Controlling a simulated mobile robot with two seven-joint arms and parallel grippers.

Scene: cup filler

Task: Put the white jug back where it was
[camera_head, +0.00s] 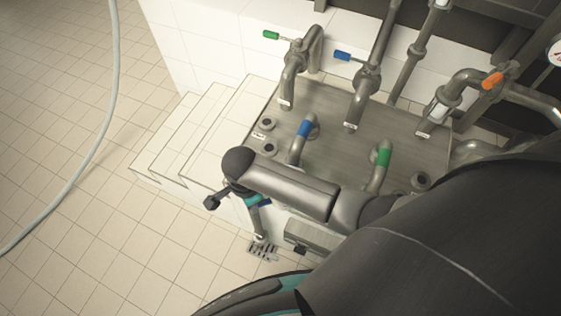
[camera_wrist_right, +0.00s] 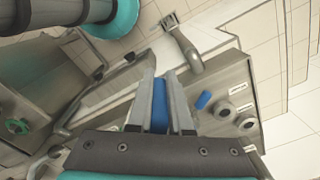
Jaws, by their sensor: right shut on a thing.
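I do not make out a white jug in either view. In the right wrist view, the two metal fingers of my right gripper (camera_wrist_right: 160,95) are shut on an upright blue piece (camera_wrist_right: 160,108). What the blue piece belongs to cannot be told. In the head view, my dark right arm reaches across the front of the metal filler table (camera_head: 330,110) and hides most of the gripper; a teal part of it shows near the table's front left corner. No left gripper shows.
The table carries a blue-banded pipe (camera_head: 305,127), a green-banded pipe (camera_head: 383,157) and several taller pipes behind. White tiled steps (camera_head: 185,130) stand on the left. A floor drain (camera_head: 263,250) lies in front. A hose (camera_head: 112,90) crosses the open tiled floor.

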